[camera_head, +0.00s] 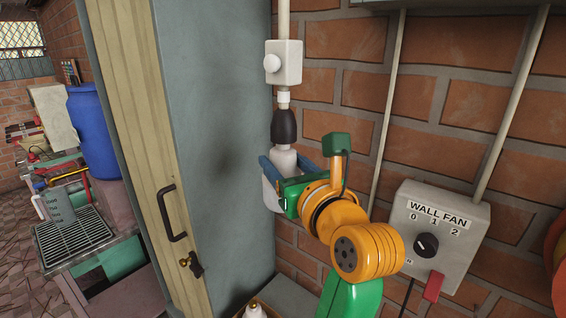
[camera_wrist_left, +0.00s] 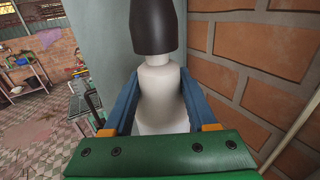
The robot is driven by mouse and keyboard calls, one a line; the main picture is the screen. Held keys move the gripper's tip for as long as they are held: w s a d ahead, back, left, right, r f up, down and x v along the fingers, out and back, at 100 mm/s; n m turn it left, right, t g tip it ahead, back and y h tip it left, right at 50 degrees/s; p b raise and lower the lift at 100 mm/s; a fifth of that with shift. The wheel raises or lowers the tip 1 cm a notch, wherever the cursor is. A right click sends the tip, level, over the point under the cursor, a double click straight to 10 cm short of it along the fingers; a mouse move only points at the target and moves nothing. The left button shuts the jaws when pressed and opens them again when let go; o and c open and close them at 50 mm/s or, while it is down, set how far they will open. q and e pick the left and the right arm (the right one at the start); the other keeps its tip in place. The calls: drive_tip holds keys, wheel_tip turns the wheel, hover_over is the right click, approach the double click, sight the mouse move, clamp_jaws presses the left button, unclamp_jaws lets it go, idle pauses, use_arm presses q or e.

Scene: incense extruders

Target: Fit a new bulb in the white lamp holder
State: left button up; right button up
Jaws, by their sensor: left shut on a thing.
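My left gripper (camera_head: 289,168) has its blue fingers on either side of a white bulb (camera_head: 284,160) and is shut on it. In the left wrist view the gripper (camera_wrist_left: 162,85) reaches up along both sides of the bulb (camera_wrist_left: 160,105). The bulb is upright, neck up, directly below a dark lamp socket (camera_head: 284,126) hanging under a white fitting. In the wrist view the narrow neck meets the lower rim of the dark socket (camera_wrist_left: 153,28); I cannot tell how far it is inside. My right gripper is not in view.
A white switch box (camera_head: 283,61) is above the socket. A grey cabinet side (camera_head: 205,130) stands close on the left, brick wall (camera_head: 440,120) behind. The wall fan control box (camera_head: 436,230) is at right. A small white object (camera_head: 255,311) shows at the bottom.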

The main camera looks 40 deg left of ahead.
use_arm(q)
drive_tip(key=shift+r, duration=0.15)
drive_tip(key=shift+n+g+y, duration=0.4)
drive_tip(key=shift+n+g, duration=0.1)
drive_tip(key=o, duration=1)
drive_tip(key=shift+o, duration=1)
drive_tip(key=shift+d, duration=0.1)
drive_tip(key=shift+d, duration=0.1)
